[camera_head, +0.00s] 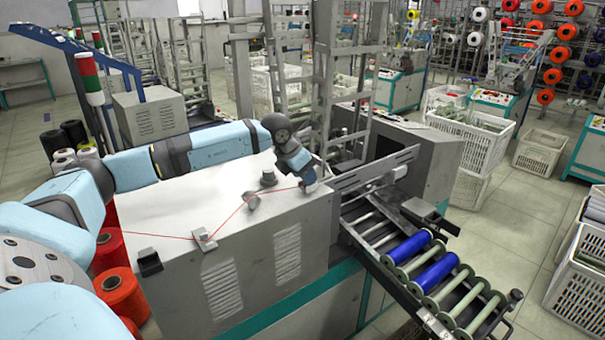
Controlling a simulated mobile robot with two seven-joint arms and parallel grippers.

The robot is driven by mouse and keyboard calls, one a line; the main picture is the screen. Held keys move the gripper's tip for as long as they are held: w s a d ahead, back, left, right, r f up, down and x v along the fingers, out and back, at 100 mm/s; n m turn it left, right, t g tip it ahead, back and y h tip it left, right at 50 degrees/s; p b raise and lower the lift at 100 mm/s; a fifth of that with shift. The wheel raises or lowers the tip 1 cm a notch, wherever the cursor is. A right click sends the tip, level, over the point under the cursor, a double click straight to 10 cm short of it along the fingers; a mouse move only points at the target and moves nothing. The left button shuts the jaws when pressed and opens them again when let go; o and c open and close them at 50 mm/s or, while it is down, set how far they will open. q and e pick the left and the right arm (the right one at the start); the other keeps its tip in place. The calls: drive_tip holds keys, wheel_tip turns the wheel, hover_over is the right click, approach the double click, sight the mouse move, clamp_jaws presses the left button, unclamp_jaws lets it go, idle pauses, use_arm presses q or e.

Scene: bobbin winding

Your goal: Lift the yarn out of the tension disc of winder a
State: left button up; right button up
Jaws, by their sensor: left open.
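Winder a is most likely the grey box-shaped machine (150,205) in front of me. A thin red yarn (228,219) crosses its top, from the left edge through a small guide (204,240) and past a small grey disc-like part (252,201), probably the tension disc. The yarn runs on toward my left gripper (309,184). My left arm reaches across from the left, and this gripper is open at the machine's far right edge, right of the disc. The fingertips are small; I cannot tell whether the yarn lies between them. My right gripper is not in view.
A dark knob (268,176) stands near the disc. A roller rack with blue bobbins (436,270) slopes down at the right. Red yarn cones (121,291) stand left of the machine. White crates (472,138) are on the floor at the right.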

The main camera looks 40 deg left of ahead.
use_arm(q)
drive_tip(key=c, duration=0.7)
drive_tip(key=shift+r+p, duration=1.15)
drive_tip(key=shift+r, duration=1.15)
drive_tip(key=shift+c, duration=0.2)
